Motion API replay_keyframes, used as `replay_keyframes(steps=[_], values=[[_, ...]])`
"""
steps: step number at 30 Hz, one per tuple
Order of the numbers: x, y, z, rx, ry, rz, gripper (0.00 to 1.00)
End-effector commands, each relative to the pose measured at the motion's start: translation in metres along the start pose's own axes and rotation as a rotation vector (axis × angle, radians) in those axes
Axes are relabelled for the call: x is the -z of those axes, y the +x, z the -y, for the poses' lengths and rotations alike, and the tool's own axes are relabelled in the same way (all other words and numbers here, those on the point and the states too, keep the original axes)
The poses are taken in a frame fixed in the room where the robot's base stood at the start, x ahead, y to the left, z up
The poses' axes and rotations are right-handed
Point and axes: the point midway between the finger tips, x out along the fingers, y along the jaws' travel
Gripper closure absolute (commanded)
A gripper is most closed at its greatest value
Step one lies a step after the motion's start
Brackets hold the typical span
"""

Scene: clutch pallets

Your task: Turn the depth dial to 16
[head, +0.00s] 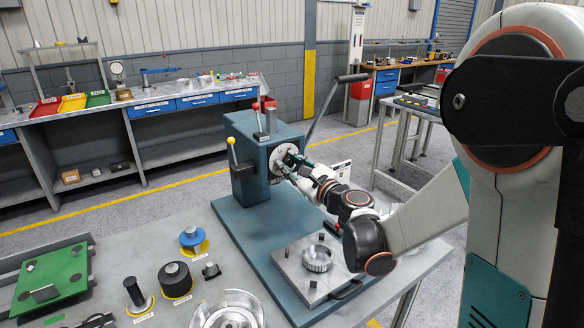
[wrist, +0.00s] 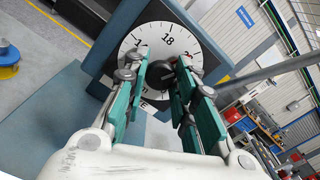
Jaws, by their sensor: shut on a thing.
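The depth dial (wrist: 150,35) is a round white plate with black numbers on a blue-grey machine head. In the wrist view the number 18 shows near its top; the numbers to either side are partly hidden by my fingers. A dark knob (wrist: 166,80) stands at its middle. My gripper (wrist: 167,72) has its teal fingers on both sides of the knob and is shut on it. In the head view my gripper (head: 286,164) reaches the pale dial (head: 279,151) from the right and covers part of it. I cannot tell which number the dial is set to.
A metal fixture plate (head: 295,275) lies below my arm. Round parts and a green board (head: 60,278) are at the front left.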

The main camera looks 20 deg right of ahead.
Motion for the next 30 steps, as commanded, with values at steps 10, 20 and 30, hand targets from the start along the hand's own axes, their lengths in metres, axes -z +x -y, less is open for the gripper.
replay_keyframes(steps=[10, 20, 30], values=[[0.0006, -0.0001, 0.0001, -0.001, -0.33, 0.0, 0.99], [0.0002, -0.0003, 0.0004, -0.001, -0.643, 0.0, 0.99], [-0.0001, -0.0006, 0.0006, -0.001, -0.964, 0.0, 0.99]])
